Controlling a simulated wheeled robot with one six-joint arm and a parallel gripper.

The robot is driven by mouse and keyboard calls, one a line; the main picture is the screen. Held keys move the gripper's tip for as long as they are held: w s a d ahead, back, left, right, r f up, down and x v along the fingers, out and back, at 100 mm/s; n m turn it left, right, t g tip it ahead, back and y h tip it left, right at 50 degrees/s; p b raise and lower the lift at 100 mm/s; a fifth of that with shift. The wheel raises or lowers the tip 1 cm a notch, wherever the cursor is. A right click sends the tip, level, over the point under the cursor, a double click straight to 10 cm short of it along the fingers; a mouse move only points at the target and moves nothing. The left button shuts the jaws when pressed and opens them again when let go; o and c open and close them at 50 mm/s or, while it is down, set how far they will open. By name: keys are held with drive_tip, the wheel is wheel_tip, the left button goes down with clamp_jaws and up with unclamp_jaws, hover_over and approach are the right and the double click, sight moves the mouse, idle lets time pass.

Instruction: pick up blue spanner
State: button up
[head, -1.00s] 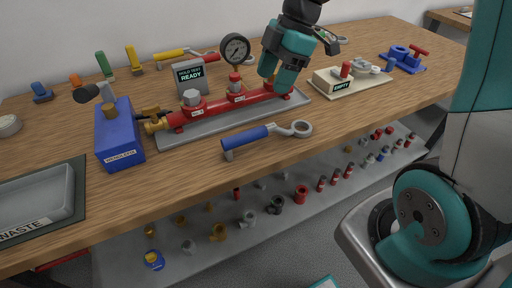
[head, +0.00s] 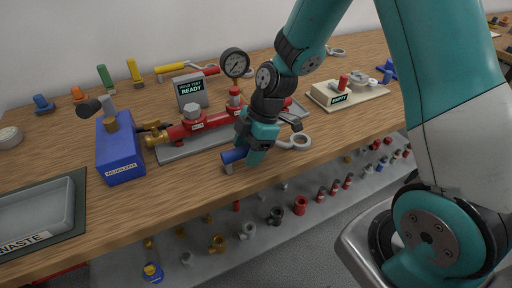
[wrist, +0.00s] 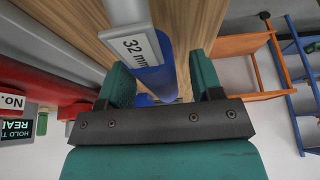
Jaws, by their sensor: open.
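The blue spanner lies on the wooden bench in front of the red valve assembly (head: 205,126). In the head view its blue handle (head: 231,156) shows left of my gripper (head: 255,158) and its grey ring end (head: 298,142) shows to the right. My gripper is low over the handle and hides its middle. In the wrist view the open teal fingers (wrist: 162,82) stand on either side of the blue handle (wrist: 152,72), with a gap on both sides. A "32 mm" tag (wrist: 134,47) shows on the spanner.
A blue box (head: 121,148) and a waste tray (head: 68,198) stand to the left. A pressure gauge (head: 234,62) rises behind my gripper. A beige "EMPTY" block (head: 322,98) is to the right. A lower shelf holds many fittings.

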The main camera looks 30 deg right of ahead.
drive_tip(key=shift+a+f, duration=0.25)
drive_tip(key=shift+f, duration=0.45)
clamp_jaws()
drive_tip(key=shift+r, duration=0.1)
wheel_tip(320, 180, up, 20)
drive_tip(key=shift+r+p, duration=0.1)
drive_tip(key=shift+p, duration=0.2)
drive_tip(key=shift+r+p, duration=1.5)
drive_tip(key=shift+r, duration=0.35)
